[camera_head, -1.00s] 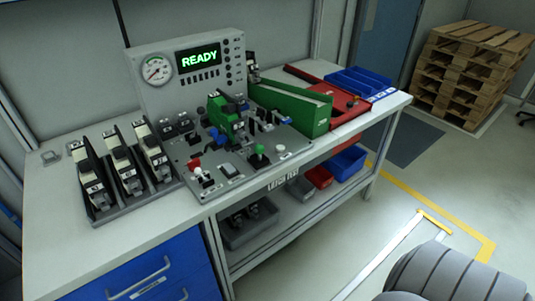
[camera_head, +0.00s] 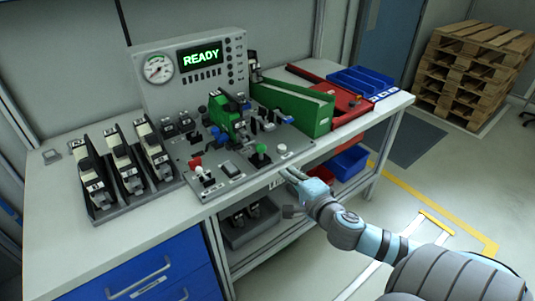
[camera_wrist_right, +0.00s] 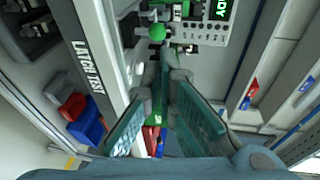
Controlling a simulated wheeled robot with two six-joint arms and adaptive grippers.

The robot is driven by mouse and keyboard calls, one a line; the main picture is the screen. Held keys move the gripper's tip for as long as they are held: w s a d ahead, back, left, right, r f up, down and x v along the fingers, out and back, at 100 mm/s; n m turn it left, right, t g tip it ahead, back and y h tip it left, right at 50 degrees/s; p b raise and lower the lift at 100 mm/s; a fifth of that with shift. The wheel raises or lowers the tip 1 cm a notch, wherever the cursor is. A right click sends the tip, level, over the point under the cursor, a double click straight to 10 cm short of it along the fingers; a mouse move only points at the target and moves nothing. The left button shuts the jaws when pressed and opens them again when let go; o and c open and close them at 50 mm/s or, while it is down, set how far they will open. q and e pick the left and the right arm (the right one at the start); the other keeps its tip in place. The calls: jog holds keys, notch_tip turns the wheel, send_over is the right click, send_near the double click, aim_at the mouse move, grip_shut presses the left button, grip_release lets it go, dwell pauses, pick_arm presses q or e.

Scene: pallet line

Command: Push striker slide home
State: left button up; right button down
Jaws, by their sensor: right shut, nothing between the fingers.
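The latch test station (camera_head: 215,190) stands on the bench with a panel that reads READY. Its grey base plate carries a green fixture (camera_head: 222,118), a green ball knob (camera_head: 261,150), a red knob (camera_head: 195,163), blue parts and a pale round button (camera_head: 281,150). I cannot tell for sure which part is the striker slide. My right gripper (camera_head: 289,192) is shut and empty, just in front of the station's front edge. In the right wrist view its fingers (camera_wrist_right: 160,85) sit below the green knob (camera_wrist_right: 157,33), apart from it as far as I can tell. My left gripper is not in view.
Several black and cream latch units (camera_head: 122,160) stand in a rack at the left. A green bin (camera_head: 292,108), a red tray (camera_head: 345,104) and blue bins (camera_head: 360,82) fill the right end. Grey, red and blue bins sit on the shelf below.

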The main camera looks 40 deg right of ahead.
aim_at(263, 149)
jog(key=b+x, duration=0.2)
jog(key=x, duration=1.1)
jog(key=shift+w+d+b, duration=0.1)
jog(key=shift+w+b, duration=0.25)
jog(key=shift+b, duration=0.05)
jog(key=shift+w, duration=0.1)
